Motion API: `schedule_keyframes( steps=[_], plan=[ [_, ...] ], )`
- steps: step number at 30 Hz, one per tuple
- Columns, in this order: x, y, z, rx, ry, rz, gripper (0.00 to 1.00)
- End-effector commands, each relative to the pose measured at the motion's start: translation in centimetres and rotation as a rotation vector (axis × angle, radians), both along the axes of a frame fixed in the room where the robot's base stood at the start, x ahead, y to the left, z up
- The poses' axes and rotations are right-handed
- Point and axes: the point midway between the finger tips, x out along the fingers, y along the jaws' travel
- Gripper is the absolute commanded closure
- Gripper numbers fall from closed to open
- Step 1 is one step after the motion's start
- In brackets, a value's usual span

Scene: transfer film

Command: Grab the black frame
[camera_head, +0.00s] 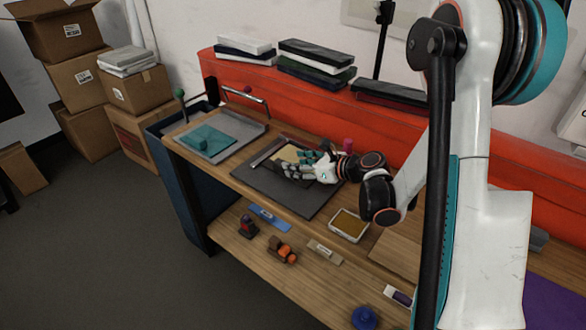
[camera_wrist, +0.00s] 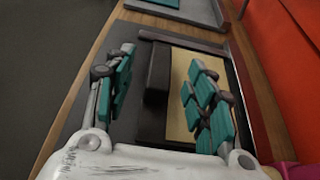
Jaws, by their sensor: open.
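The black frame (camera_wrist: 180,39) lies on a dark mat, with a tan panel (camera_wrist: 182,72) inside it. In the wrist view a thick dark bar of it (camera_wrist: 157,75) runs between my fingers. My gripper (camera_wrist: 160,62) is open, its teal-padded fingers on either side of that bar, the right one over the tan panel. No contact is visible. In the head view my gripper (camera_head: 302,165) is low over the frame (camera_head: 267,153) and hides its near right part.
The dark mat (camera_head: 297,200) rests on a wooden bench. A grey tray with a teal sheet (camera_head: 205,139) is at left. A framed tan pad (camera_head: 348,225) is near the front edge. An orange-red panel (camera_head: 310,95) runs behind. A pink object (camera_head: 347,144) stands close to my wrist.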

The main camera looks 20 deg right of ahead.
Motion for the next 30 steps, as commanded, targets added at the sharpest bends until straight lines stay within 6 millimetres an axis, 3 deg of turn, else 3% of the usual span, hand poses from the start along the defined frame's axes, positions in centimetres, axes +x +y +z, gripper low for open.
schedule_keyframes(
  steps=[8,18,25,26,30],
  plan=[
    [1.2,0.8,-0.8,-0.001,-0.001,0.000,0.50],
    [4.4,2.8,-3.0,-0.001,-0.001,0.001,0.50],
    [4.7,3.0,-2.9,-0.001,-0.001,-0.001,0.50],
    [4.7,3.0,-2.9,-0.001,-0.001,-0.001,0.52],
    [4.7,3.0,-2.9,-0.001,-0.001,-0.001,0.84]
  ],
)
